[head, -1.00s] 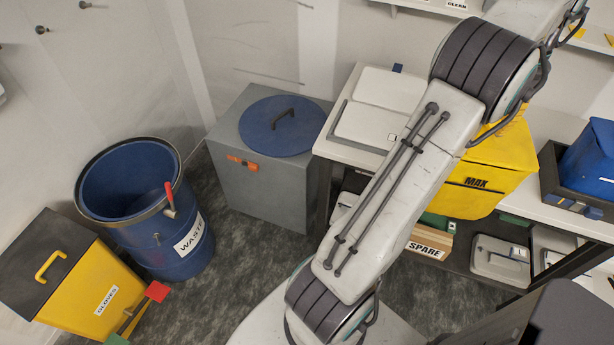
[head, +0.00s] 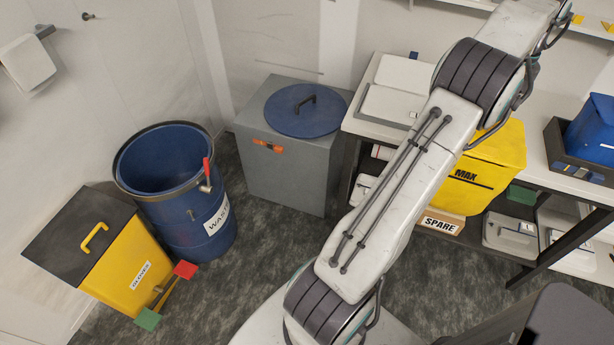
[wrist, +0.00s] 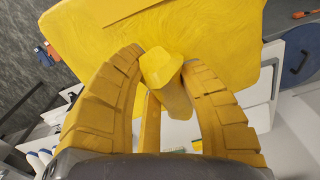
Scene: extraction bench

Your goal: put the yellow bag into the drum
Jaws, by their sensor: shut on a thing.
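The yellow bag (head: 494,158), marked MAX with a black line, hangs partly behind my arm at the right in the head view. In the wrist view the bag (wrist: 225,35) fills the top, and its bunched neck (wrist: 163,75) sits between the curved yellow fingers of my gripper (wrist: 163,60). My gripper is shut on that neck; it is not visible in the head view. The blue drum (head: 185,228), labelled WASTE, stands upright on the floor at the left, its top open. A red-handled clamp (head: 206,175) is on its rim.
The drum's blue lid (head: 297,112) lies on a grey cabinet (head: 285,175). A yellow bin (head: 120,275) with a dark lid stands beside the drum. The bench (head: 535,165) holds a blue item in a tray (head: 580,170).

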